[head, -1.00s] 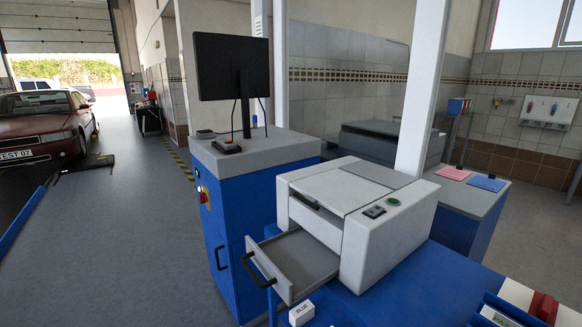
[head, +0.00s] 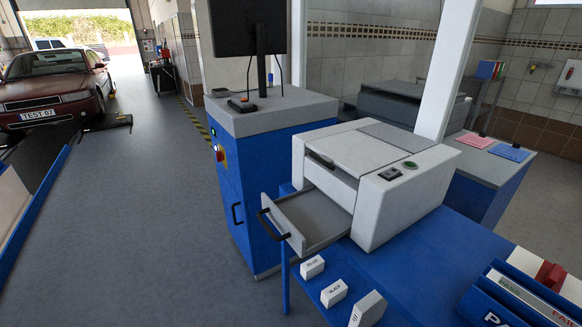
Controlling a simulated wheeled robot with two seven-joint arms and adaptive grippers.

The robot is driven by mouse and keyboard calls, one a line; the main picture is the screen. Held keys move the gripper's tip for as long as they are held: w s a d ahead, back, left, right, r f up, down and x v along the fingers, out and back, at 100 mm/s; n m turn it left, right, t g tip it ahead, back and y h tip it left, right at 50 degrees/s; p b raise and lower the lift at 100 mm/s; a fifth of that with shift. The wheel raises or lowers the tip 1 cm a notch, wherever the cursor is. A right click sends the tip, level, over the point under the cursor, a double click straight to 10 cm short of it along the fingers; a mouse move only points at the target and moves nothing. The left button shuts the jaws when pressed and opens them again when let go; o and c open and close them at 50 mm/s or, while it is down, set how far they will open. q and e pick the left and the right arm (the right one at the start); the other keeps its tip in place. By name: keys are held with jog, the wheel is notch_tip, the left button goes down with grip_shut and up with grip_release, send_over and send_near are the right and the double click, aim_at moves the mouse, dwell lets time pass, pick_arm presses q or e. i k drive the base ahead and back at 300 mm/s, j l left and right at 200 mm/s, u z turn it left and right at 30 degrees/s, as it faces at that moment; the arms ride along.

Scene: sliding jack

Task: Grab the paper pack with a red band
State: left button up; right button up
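A white pack with a red band (head: 550,274) lies at the right edge of the head view, on the blue table behind a blue tray. Its front is partly hidden by the tray and its right end is cut by the picture edge. Neither of my grippers is in view.
A white and grey printer (head: 375,185) stands on the blue table (head: 430,260) with its drawer (head: 312,222) pulled out and empty. Small boxes marked BLUE (head: 312,267) and BLACK (head: 333,293), and a grey-white block (head: 368,309), stand in front. A blue tray (head: 487,303) holds labelled items at right.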

aim_at(551, 275)
jog(key=z, duration=1.8)
jog(key=k+l+u, duration=0.15)
jog(key=l, duration=0.2)
jog(key=l+u, duration=0.2)
jog(key=l, duration=0.15)
jog(key=l+u, duration=0.45)
jog(key=l, duration=0.5)
